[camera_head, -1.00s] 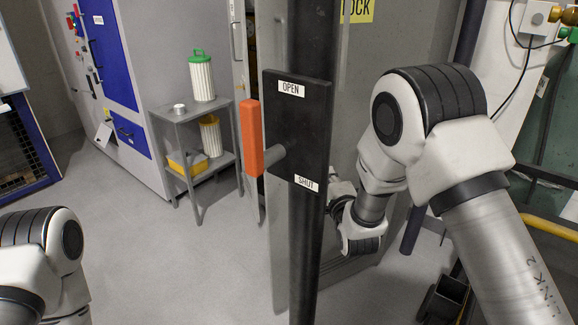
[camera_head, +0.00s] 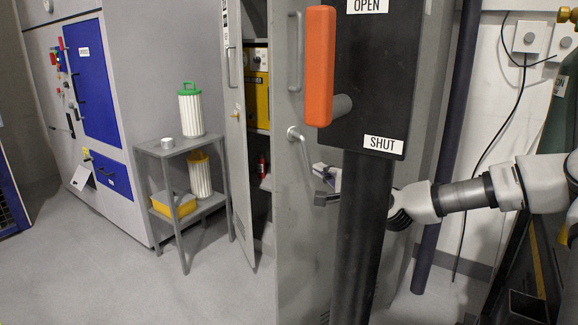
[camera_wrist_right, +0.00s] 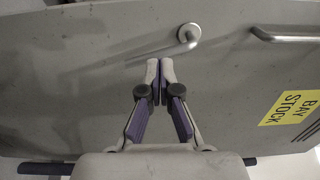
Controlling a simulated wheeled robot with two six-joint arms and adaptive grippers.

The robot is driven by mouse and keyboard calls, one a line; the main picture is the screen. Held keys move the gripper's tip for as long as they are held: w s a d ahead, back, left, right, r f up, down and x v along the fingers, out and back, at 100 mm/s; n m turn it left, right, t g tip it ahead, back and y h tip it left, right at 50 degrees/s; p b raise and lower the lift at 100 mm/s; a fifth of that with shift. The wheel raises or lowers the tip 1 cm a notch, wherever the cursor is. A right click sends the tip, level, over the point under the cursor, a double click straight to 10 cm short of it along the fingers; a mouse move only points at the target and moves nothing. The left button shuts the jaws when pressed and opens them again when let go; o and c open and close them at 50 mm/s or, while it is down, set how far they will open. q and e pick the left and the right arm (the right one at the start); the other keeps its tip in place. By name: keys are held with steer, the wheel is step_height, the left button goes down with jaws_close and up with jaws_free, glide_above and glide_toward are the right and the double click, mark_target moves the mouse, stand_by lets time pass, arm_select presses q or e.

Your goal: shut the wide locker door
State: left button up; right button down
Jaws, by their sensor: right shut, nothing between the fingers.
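The wide locker door (camera_head: 300,235) is grey and stands open, with the dark inside of the locker showing left of its edge. My right gripper (camera_head: 322,184) is beside the door's face, below the lever, partly hidden by the black post. In the right wrist view its fingers (camera_wrist_right: 160,68) are shut and empty in front of the door panel (camera_wrist_right: 80,85), beside the lever (camera_wrist_right: 188,36). Whether they touch the panel I cannot tell. My left gripper is out of view.
A black post with an OPEN/SHUT plate (camera_head: 392,85) and orange lever (camera_head: 319,65) stands close in front. A narrow door (camera_head: 238,170) stands open at left. A grey side table (camera_head: 170,149) is farther left. The floor (camera_head: 130,285) front left is clear.

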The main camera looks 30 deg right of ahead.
mark_target(289, 153)
steer(key=w, duration=1.2)
steer(key=shift+d+f+p, duration=0.1)
steer(key=shift+p, duration=0.25)
